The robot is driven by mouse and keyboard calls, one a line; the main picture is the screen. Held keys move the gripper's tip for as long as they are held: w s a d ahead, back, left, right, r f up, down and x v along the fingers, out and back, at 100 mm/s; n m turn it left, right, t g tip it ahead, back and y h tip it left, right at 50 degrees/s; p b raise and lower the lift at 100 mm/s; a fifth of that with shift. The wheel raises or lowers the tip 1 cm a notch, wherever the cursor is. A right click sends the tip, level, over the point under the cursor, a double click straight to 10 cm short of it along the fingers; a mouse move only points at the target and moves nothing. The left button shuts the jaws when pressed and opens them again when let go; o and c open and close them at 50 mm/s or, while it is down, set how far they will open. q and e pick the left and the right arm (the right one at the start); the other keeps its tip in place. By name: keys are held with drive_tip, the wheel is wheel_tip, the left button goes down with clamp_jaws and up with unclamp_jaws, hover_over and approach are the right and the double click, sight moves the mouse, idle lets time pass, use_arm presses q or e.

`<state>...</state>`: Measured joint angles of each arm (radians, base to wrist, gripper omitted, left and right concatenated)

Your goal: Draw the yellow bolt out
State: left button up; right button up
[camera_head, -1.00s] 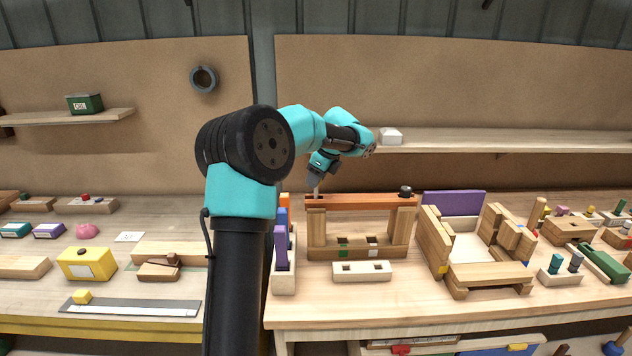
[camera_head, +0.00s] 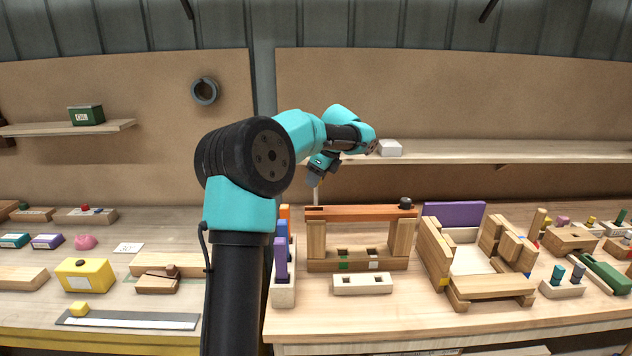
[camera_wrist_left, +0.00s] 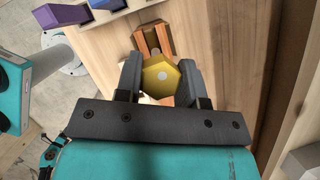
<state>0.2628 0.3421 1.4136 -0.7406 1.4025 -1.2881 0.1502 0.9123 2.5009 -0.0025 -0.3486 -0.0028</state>
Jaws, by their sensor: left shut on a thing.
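My left gripper (camera_head: 314,181) is above the left end of the orange-brown bar (camera_head: 355,213) that lies across two wooden posts. In the left wrist view, the gripper (camera_wrist_left: 159,79) is shut on the yellow bolt (camera_wrist_left: 161,76), one finger on each side of its six-sided head. A thin pale shaft (camera_head: 316,196) hangs below the gripper in the head view, upright, reaching down to the bar. I cannot tell whether its tip is still inside the bar. The bar (camera_wrist_left: 154,40) also shows behind the bolt head in the left wrist view. My right gripper is not in view.
A black knob (camera_head: 405,203) stands on the bar's right end. A pale block with two holes (camera_head: 362,284) lies in front of the frame. A rack with purple and orange pieces (camera_head: 284,293) is at its left. A wooden box assembly (camera_head: 475,288) stands at its right.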

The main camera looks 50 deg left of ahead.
use_arm(q)
drive_tip(key=shift+r, duration=1.95)
